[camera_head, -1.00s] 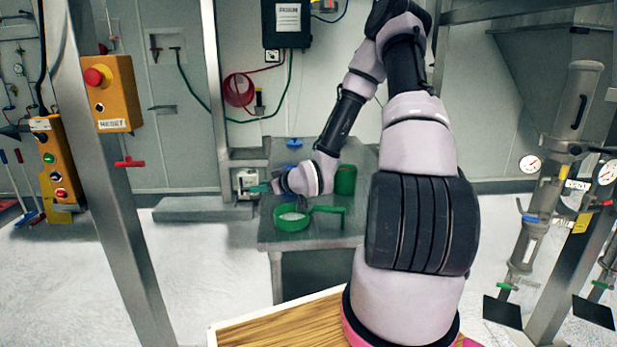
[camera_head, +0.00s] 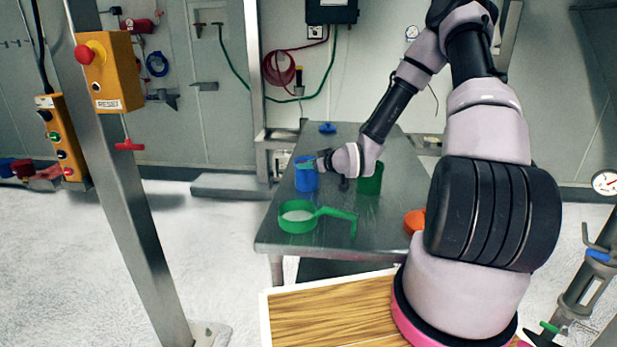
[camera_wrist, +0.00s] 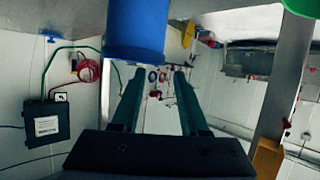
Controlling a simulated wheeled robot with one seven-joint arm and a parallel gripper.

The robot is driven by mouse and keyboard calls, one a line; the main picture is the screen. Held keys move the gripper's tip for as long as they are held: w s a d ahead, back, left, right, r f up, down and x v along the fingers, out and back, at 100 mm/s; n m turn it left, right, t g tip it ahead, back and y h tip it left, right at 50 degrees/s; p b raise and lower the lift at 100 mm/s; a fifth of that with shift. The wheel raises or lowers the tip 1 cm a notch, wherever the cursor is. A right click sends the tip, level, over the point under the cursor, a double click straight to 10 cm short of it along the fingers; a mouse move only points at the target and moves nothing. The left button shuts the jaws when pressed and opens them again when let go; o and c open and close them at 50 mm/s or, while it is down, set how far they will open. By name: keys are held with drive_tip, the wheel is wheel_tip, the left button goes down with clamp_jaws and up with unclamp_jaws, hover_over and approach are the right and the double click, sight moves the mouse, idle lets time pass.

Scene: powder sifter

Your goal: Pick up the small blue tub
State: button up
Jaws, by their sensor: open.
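The small blue tub (camera_head: 306,182) stands upright on the grey metal table (camera_head: 400,170), near its left edge. My gripper (camera_head: 306,165) is at the tub's upper part in the head view and covers some of it. In the wrist view, which looks upside down, the tub (camera_wrist: 137,30) hangs from the top edge. My two dark green fingers (camera_wrist: 159,72) are apart there, with nothing between them. The tub's end lies just by the left fingertip; I cannot tell whether they touch.
A green tub (camera_head: 370,182) stands right of my gripper. A green ring-shaped sifter (camera_head: 298,217) with a handle and white powder lies in front. An orange item (camera_head: 415,220) is at the right, partly hidden by my arm. A small blue piece (camera_head: 327,128) lies at the back.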

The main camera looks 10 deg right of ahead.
drive_tip(key=x, duration=0.5)
drive_tip(key=shift+w+a+f, duration=0.1)
drive_tip(key=shift+a, duration=0.05)
drive_tip(key=shift+c, duration=0.3)
clamp_jaws()
idle(1.0)
